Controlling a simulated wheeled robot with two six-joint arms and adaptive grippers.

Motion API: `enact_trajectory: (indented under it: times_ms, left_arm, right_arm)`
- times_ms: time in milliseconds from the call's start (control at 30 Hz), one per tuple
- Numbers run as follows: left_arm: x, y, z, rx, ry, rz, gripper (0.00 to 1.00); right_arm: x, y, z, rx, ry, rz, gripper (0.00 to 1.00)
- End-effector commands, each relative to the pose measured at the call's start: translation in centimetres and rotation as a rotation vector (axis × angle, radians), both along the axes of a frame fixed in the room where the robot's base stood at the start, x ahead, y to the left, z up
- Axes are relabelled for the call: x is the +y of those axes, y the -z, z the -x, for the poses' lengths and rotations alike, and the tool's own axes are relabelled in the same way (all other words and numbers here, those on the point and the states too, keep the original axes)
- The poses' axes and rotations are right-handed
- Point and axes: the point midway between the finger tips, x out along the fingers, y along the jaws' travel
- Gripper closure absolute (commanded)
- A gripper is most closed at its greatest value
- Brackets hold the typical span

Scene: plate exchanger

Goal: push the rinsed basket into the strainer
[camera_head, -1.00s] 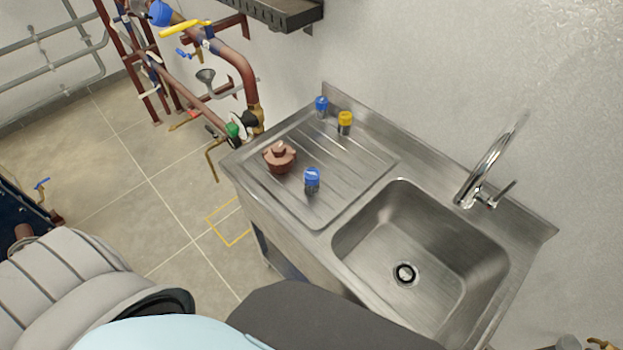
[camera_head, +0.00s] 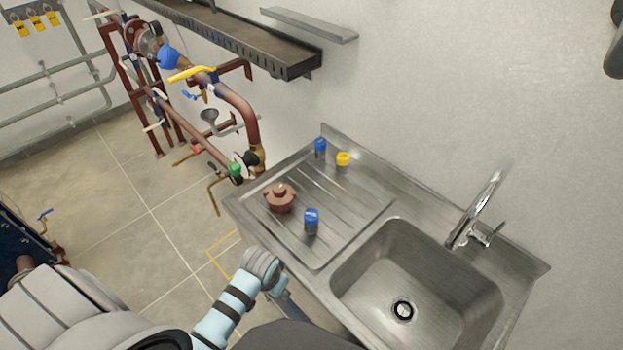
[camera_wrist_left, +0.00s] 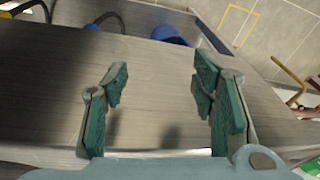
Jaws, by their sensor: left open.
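A brown lidded part (camera_head: 281,198) with a knob on top sits on the ribbed drainboard in the head view. Three small capped items stand near it: one blue (camera_head: 311,221) in front, one blue (camera_head: 320,148) and one yellow (camera_head: 343,160) at the back. I cannot make out the basket. I cannot tell which fitting is the strainer. My left gripper (camera_wrist_left: 158,85) is open and empty in the left wrist view, green pads apart over a grey metal surface. In the head view my left arm reaches the sink's front edge; its fingers are hidden. My right gripper is not in view.
The sink basin (camera_head: 415,285) with its tap (camera_head: 478,215) is at the right. Red-brown pipes with a green-knobbed valve (camera_head: 235,170) stand just left of the drainboard. A grey shelf (camera_head: 240,35) hangs above. The floor at left is clear around a yellow marking.

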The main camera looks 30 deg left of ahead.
Motion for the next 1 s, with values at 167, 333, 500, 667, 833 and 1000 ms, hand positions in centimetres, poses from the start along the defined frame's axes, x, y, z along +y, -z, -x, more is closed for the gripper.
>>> enact_trajectory:
  times_ms: [167, 333, 500, 667, 833, 1000]
  left_arm:
    - [-0.4, -7.6, -2.0, -0.018, 0.021, -0.004, 0.47]
    - [-0.5, -10.1, -7.6, 0.038, 0.046, 0.007, 0.47]
    - [-1.0, -14.9, -13.8, 0.109, 0.09, 0.031, 0.47]
    - [-1.5, -20.4, -17.6, 0.166, 0.136, 0.056, 0.47]
    - [-1.8, -21.8, -18.4, 0.19, 0.153, 0.065, 0.47]
    - [-1.8, -19.2, -18.4, 0.192, 0.152, 0.065, 0.47]
  right_arm:
    - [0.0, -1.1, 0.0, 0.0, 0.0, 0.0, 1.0]
    - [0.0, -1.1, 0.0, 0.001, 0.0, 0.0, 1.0]
    - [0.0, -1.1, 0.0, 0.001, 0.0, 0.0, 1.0]
    - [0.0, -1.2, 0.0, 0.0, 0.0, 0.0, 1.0]
    - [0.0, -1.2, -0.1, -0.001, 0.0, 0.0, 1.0]
    - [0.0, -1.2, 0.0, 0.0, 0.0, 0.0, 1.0]
